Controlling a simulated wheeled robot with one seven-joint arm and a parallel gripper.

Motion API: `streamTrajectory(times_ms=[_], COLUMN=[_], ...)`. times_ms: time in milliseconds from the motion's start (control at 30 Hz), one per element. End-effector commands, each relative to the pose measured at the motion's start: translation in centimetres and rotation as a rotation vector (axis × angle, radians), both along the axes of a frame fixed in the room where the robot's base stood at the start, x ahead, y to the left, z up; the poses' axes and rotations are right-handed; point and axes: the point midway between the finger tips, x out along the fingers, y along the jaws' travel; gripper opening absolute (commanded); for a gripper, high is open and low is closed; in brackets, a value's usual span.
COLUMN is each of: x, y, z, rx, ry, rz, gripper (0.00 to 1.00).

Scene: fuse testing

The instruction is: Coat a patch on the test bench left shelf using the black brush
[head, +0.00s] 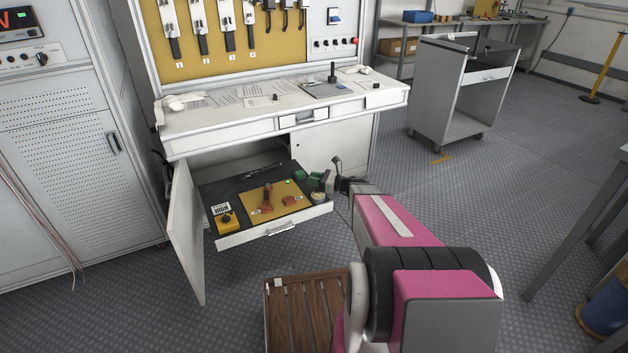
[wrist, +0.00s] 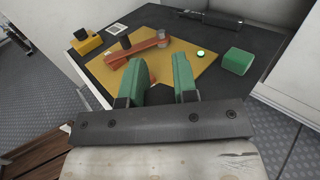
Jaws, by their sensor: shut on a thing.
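The low pull-out shelf (head: 232,188) of the test bench has a dark surface with a yellow mat (head: 248,205). A black rod (wrist: 212,18) lies at its back edge in the wrist view; I cannot tell whether it is the black brush. My gripper (head: 316,182) is over the shelf's right side. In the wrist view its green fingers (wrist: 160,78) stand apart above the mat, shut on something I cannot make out. A small reddish bit shows between them. No coated patch can be made out.
A red bar-like part (wrist: 140,50), a green block (wrist: 236,62) and a yellow box with a black knob (head: 225,221) sit on the shelf. An open cabinet door (head: 184,233) stands at left. The worktop (head: 225,118) overhangs behind. A grey cart (head: 450,95) stands at right.

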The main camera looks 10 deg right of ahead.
Motion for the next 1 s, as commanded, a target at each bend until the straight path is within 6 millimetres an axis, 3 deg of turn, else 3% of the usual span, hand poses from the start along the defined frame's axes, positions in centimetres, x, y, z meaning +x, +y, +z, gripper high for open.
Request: streamTrajectory(times_ms=[633, 1000], x=[0.0, -0.1], y=[0.0, 0.0], z=[-0.2, 2.2], rx=[-0.005, -0.003], ry=[0.003, 0.001], rz=[0.000, 0.000], gripper=[0.03, 0.03])
